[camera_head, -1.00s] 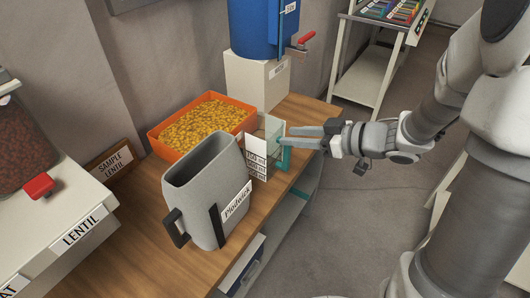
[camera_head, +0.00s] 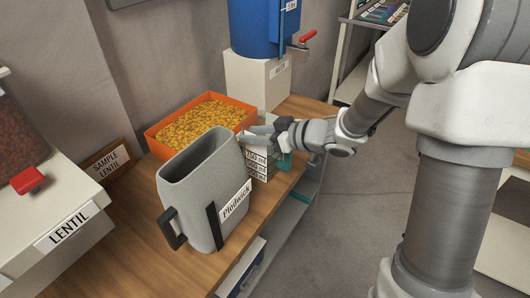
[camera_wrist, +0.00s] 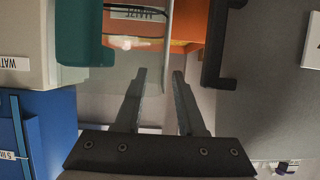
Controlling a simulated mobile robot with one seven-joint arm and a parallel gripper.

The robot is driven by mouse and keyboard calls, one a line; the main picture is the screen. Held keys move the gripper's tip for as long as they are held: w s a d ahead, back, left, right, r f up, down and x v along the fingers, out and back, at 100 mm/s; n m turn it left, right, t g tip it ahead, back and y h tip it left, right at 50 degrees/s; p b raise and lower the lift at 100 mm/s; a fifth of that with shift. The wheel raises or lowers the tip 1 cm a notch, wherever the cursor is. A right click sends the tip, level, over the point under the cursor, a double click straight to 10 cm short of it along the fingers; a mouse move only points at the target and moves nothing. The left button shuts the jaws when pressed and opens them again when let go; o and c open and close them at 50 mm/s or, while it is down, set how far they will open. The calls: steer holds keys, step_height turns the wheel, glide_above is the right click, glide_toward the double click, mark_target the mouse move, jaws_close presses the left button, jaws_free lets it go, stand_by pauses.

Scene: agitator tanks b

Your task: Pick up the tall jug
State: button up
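A tall grey jug (camera_head: 196,195) with a black handle and a "Plodwick" label stands upright on the wooden bench. Its grey side fills the right of the wrist view (camera_wrist: 268,100). A clear measuring jug (camera_head: 257,163) with volume labels and a teal handle (camera_head: 284,161) stands just behind it to the right. The teal handle also shows in the wrist view (camera_wrist: 85,35). My gripper (camera_head: 258,134) is over the clear jug's top, to the right of the grey jug and apart from it.
An orange tray (camera_head: 154,144) of yellow grain is behind the jugs. A white block (camera_head: 252,88) bears a blue tank (camera_head: 252,25) with a red-levered tap. A lentil dispenser (camera_head: 55,215) and a sample sign (camera_head: 107,163) are at left. The bench front is clear.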

steer(key=shift+c, duration=0.3)
jaws_close()
stand_by(1.1)
